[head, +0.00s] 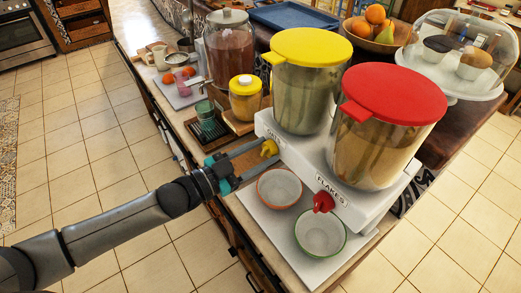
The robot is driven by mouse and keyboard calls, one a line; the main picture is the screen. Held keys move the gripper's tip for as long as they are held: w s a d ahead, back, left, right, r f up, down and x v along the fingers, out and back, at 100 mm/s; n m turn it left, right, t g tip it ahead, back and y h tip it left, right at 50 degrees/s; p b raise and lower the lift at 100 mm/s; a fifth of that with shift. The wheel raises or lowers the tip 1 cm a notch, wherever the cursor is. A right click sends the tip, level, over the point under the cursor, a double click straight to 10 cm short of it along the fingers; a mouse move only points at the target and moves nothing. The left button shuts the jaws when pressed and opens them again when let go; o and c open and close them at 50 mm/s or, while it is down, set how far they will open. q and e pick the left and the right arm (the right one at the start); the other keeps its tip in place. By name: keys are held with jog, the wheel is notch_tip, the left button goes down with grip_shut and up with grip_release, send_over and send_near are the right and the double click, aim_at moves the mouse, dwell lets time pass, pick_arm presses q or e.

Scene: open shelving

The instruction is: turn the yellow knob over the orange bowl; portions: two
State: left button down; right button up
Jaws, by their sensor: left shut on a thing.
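The cereal dispenser (312,158) has a yellow-lidded container (303,95) and a red-lidded container (370,140), the latter labelled FLAKES. The yellow knob (270,147) is on the dispenser's front, under the yellow-lidded container. My left gripper (262,152) reaches in from the left and is shut on the yellow knob. The orange bowl (280,188) stands on a pale tray below and in front of the knob; I can make out no food in it. My right gripper is not in view.
A red knob (323,202) sits above a green-rimmed bowl (320,233), beside the orange bowl. A yellow-lidded jar (245,104), a green glass (205,110) and a drink dispenser (229,55) stand further back. A glass-domed stand (455,60) and a fruit bowl (376,38) are behind. Tiled floor lies left.

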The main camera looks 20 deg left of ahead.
pick_arm(q)
jog(key=m, duration=0.3)
jog(key=shift+m, duration=0.4)
jog(key=m, duration=0.2)
jog(key=shift+m+p, duration=0.35)
jog(key=shift+m, duration=0.05)
jog(key=m, duration=0.3)
jog(key=shift+m, duration=0.3)
jog(key=shift+m+b, duration=0.35)
jog(key=shift+m, duration=1.55)
jog(key=shift+c, duration=1.5)
grip_release()
